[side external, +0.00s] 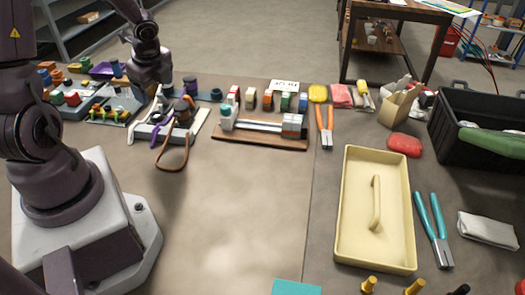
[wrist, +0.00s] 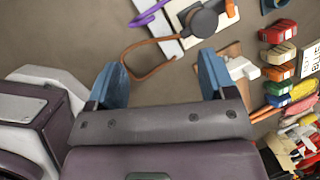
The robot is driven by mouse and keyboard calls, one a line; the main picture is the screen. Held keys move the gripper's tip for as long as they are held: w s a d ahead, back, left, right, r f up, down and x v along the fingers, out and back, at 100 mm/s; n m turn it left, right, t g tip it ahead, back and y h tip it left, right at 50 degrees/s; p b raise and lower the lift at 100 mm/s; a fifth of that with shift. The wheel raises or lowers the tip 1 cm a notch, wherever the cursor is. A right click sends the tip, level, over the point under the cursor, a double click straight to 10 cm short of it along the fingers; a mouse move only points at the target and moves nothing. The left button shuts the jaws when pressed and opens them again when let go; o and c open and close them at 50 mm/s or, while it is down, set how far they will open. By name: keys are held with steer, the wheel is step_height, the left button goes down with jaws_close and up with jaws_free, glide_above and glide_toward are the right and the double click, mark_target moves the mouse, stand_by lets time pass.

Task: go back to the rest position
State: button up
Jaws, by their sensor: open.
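A wooden board (side external: 262,139) with a rail stands right of the pump board. Several coloured blocks (side external: 268,99) line the back. A cream tray (side external: 345,225) with a handle, pliers (side external: 437,235) and a black crate (side external: 470,145) are at right.

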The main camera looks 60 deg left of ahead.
steer(key=s+d+r+n+t+h, duration=0.1)
steer(key=d+r+n+t+h, duration=0.1)
steer(key=d+r+n, duration=0.4)
steer(key=s+d+r+n+t+h, duration=0.1)
steer(key=d+r+n, duration=0.5)
steer(key=d+r, duration=0.6)
steer(key=s+d+t, duration=0.1)
steer(key=d+t, duration=0.1)
steer(key=d, duration=0.3)
steer(key=shift+s+d+r+n+t+h, duration=0.25)
steer(key=shift+d+r+n+t+h, duration=0.05)
steer(key=shift+d+r+n+h, duration=0.1)
